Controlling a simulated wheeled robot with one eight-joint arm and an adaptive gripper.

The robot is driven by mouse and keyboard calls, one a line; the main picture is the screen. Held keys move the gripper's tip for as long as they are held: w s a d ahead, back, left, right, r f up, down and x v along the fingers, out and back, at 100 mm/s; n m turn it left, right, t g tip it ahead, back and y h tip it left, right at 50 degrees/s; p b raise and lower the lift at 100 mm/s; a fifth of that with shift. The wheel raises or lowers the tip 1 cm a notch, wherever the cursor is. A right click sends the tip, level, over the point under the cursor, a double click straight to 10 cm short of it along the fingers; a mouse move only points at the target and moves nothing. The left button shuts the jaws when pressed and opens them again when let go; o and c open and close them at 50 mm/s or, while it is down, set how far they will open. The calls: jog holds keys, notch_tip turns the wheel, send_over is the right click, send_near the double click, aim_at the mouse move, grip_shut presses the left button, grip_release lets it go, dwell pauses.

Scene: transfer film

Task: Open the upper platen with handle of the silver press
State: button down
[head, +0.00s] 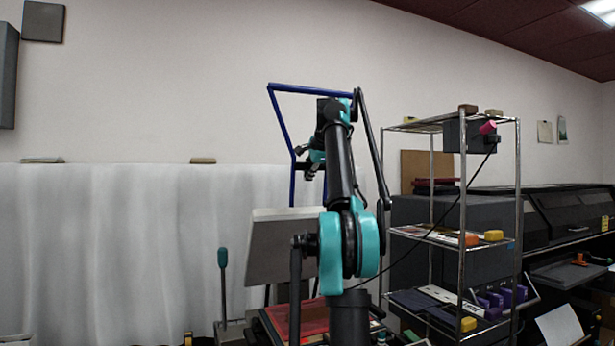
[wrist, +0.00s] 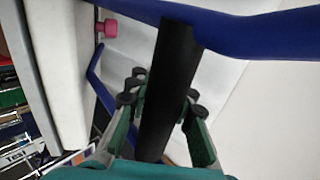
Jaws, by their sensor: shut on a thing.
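The upper platen (head: 278,238) of the press is a pale grey slab, standing tilted steeply up behind my arm in the head view. A blue bent-tube frame (head: 292,140) rises above it, partly hidden by my arm. In the wrist view the blue tube (wrist: 250,35) meets a black handle grip (wrist: 168,85). My gripper (wrist: 160,98) has teal fingers with dark tips, one on each side of the black grip, and is shut on it. In the head view my gripper (head: 310,168) is at the frame, left of my upper arm. The press's lower part is mostly hidden.
A wire shelf (head: 462,200) with boxes and trays stands close on the right. A red tray-like surface (head: 300,318) lies low below the platen. A teal-handled lever (head: 223,265) stands at left. A white curtain (head: 110,250) hangs behind. The air left of the platen is clear.

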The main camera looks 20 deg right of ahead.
jog(key=c, duration=1.3)
grip_release()
jog(key=shift+w+f, duration=0.1)
jog(key=v, duration=0.7)
jog(key=shift+s+r, duration=0.2)
